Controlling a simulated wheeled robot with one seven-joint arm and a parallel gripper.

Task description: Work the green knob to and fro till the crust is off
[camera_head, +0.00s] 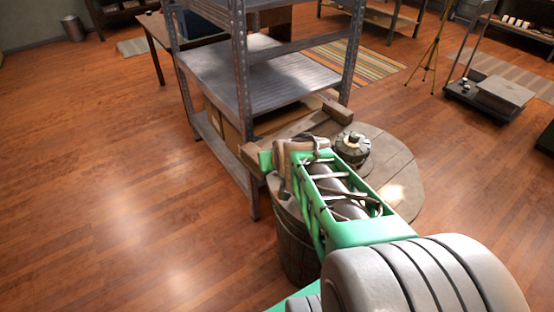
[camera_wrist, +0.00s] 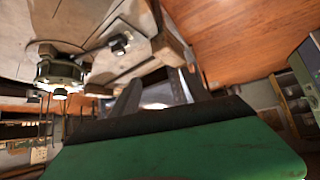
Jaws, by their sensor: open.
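A squat, round, notched metal fitting (camera_head: 352,148) stands on a round wooden barrel top (camera_head: 400,165). It also shows in the wrist view (camera_wrist: 60,72), at the left, with a dull grey-green tint. In the wrist view a thin dark rod ending in a small dark knob (camera_wrist: 119,45) lies beside it. I cannot tell whether either is the green knob, and no crust can be made out. My gripper (camera_wrist: 160,90) is open, with nothing seen between its fingers, apart from the fitting. In the head view my green arm covers part of the barrel top and hides the fingertips.
A grey metal shelf rack (camera_head: 245,75) stands right behind the barrel, its front post close to my arm. A tripod (camera_head: 432,50) and low cart (camera_head: 505,92) stand back right. The floor at left is clear.

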